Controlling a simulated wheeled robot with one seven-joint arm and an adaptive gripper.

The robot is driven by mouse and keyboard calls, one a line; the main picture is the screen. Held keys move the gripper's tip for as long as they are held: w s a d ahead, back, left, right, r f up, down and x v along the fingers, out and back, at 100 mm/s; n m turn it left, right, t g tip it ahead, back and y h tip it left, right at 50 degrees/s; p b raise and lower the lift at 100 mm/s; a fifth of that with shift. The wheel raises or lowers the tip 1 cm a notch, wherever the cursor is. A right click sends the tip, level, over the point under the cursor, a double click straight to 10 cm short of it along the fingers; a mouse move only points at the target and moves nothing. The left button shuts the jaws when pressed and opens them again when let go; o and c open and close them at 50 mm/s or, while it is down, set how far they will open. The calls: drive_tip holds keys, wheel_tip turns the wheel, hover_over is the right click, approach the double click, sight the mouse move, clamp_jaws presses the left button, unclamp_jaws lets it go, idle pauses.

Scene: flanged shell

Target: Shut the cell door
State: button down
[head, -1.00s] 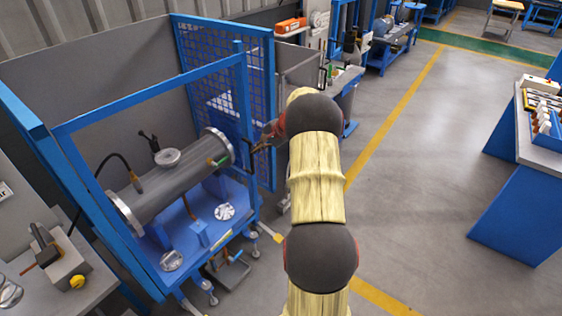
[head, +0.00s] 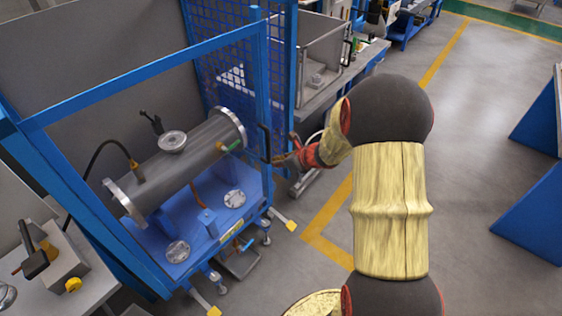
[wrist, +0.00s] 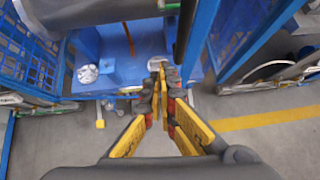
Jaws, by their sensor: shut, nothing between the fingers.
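The cell door is a blue frame (head: 150,78) with an open-looking centre, at the left in the head view. Its upright free edge (head: 262,80) stands near the blue mesh panel's front post, and a strip of mesh shows between them. A black handle (head: 265,143) is on that edge. My gripper (head: 279,159) is beside the handle, slightly right and low. In the wrist view my gripper (wrist: 162,70) is shut and empty, its tips near a dark upright bar and a blue post (wrist: 201,40). Whether the fingers touch the door is unclear.
A grey flanged shell (head: 185,160) lies on the blue stand behind the door frame. The mesh panel (head: 222,50) stands to the right. A grey bench (head: 65,262) with a tool is at lower left. Open floor (head: 470,130) lies to the right.

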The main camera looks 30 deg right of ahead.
drive_tip(key=shift+w+a+f+b, duration=0.35)
drive_tip(key=shift+w+f, duration=0.4)
drive_tip(key=shift+w, duration=0.7)
drive_tip(key=shift+w+a+f+b, duration=0.25)
drive_tip(key=shift+w+a+f, duration=0.4)
drive_tip(key=shift+w, duration=0.75)
drive_tip(key=shift+w+a+f+b, duration=0.3)
drive_tip(key=shift+w+f, duration=0.55)
drive_tip(key=shift+w, duration=0.6)
